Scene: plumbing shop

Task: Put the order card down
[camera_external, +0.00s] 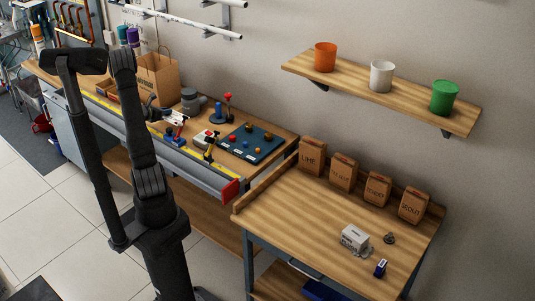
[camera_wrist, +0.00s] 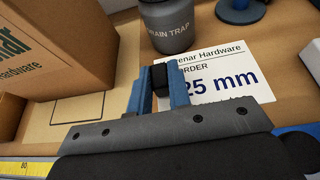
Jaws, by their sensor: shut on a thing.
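The order card (camera_wrist: 235,85) is white, printed "ORDER" and "25 mm", and shows in the wrist view right of and beyond my blue fingers. My gripper (camera_wrist: 160,82) is shut on the card at its left edge, with the fingers covering that part. The card looks nearly flat close above the bench top; I cannot tell whether it touches. A pale outlined rectangle (camera_wrist: 85,108) is marked on the bench left of my fingers. In the external view my arm reaches over the long bench; the gripper and card are hard to make out there.
A brown paper bag (camera_wrist: 55,45) stands left of my gripper, also in the external view (camera_external: 158,77). A grey drain trap (camera_wrist: 168,24) stands just behind the card. A yellow measuring strip (camera_wrist: 22,168) runs along the bench's front. A blue board with knobs (camera_external: 252,142) lies farther right.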

